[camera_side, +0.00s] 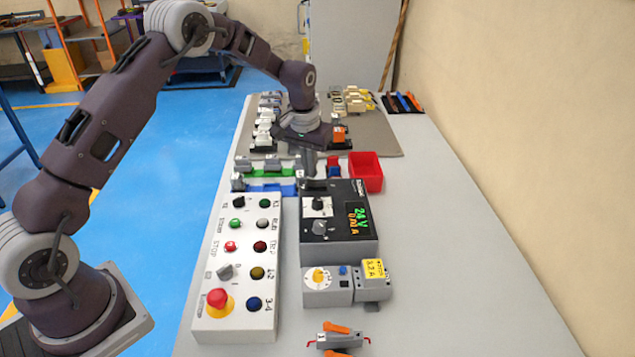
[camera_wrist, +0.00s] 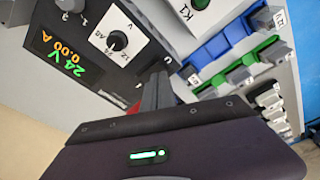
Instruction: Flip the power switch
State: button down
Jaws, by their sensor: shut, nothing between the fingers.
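A dark power supply (camera_side: 338,247) sits on the table with a lit green and orange display reading 24 V and 0.00 A. It has a white dial plate with a black knob, and a grey knob in front. In the wrist view the supply (camera_wrist: 50,60) fills the upper left, with its black knob (camera_wrist: 117,40) in sight. My gripper (camera_side: 307,182) points down just behind the supply's far left corner. Its fingers (camera_wrist: 157,82) are shut and empty, beside the supply's edge. I cannot tell which control is the power switch; the fingers may hide it.
A white control panel (camera_side: 211,300) with several buttons, selectors and a red emergency stop lies left of the supply. A red bin (camera_side: 367,173) stands behind right. Blue and green rails (camera_side: 268,188) lie behind the panel. Small modules (camera_side: 331,287) stand in front. The right table side is clear.

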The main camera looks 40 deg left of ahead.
jog(key=shift+f, duration=0.95)
dwell(0.5)
jog(key=shift+r, duration=3.55)
notch_tip(320, 180, up, 9)
send_over(310, 183)
jog(key=s+d, duration=0.2)
jog(key=s, duration=0.3)
jog(key=s+d+r+m+t, duration=0.1)
jog(key=s+d+r+t, duration=0.15)
jog(key=s+r, duration=0.75)
jog(key=s+d+f+m, duration=0.1)
jog(key=s+d, duration=0.1)
jog(key=s, duration=0.9)
jog(key=s+d+f+m+t, duration=0.1)
jog(key=s+d+f, duration=0.1)
jog(key=s, duration=0.9)
jog(key=shift+s, duration=0.3)
